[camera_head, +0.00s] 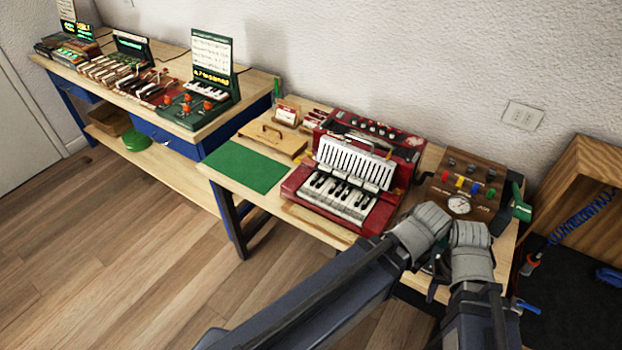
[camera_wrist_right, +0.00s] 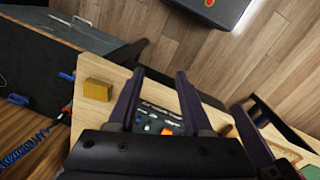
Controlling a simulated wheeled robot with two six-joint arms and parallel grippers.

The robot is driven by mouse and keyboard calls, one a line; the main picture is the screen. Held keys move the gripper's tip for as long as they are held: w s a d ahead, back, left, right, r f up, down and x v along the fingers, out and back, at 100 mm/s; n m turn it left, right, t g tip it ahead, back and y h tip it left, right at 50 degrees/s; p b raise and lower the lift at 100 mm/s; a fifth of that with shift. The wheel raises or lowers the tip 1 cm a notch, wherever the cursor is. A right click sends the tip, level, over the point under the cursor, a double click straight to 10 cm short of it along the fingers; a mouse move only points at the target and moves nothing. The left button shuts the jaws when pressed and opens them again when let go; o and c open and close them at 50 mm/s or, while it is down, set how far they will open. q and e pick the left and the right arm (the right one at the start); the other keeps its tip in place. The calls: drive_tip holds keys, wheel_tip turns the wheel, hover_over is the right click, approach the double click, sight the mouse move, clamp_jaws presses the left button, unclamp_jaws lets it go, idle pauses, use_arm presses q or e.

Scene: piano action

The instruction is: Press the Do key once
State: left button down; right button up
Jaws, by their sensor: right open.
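The red accordion-like instrument (camera_head: 404,150) stands on the near wooden table in the head view. Its white and black piano keys (camera_head: 342,198) face the front edge; no label for Do is readable. My right arm stands to the right of the keys, apart from them in the picture, and its fingers are largely hidden there. In the right wrist view my right gripper (camera_wrist_right: 160,88) is open, with nothing visible held between its fingers. No piano keys can be made out in that view.
A brown panel (camera_head: 474,174) with coloured knobs and a gauge stands right of the instrument. A green mat (camera_head: 241,166) lies to its left. A yellow block (camera_wrist_right: 98,90) sits near the table edge. Another table with small keyboards is at the back left.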

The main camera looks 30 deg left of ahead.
idle(0.8)
clamp_jaws()
idle(1.5)
